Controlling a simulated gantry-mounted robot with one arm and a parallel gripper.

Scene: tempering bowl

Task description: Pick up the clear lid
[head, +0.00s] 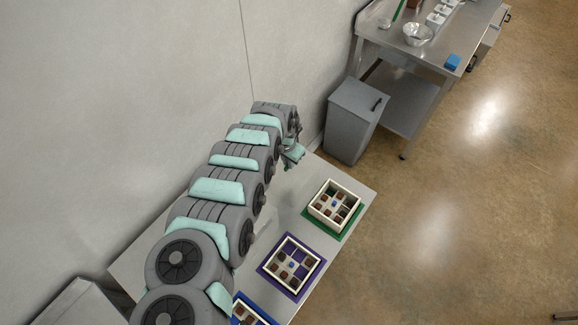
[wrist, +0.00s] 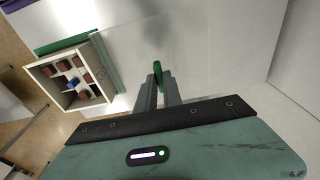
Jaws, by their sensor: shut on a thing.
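My gripper (wrist: 159,84) is shut on a small upright green piece (wrist: 157,70), which shows between its fingertips in the wrist view. It may be the handle of the clear lid; I cannot make out any clear sheet around it. In the head view my gripper (head: 292,156) is above the far left part of the pale table, left of the box on the green mat, and what it holds is too small to tell.
A box on a purple mat (head: 265,267) and one on a blue mat (head: 240,298) stand nearer on the table (head: 359,195). A grey bin (head: 350,120) and a steel bench (head: 400,52) with a metal bowl (head: 417,35) are beyond. A wall is at left.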

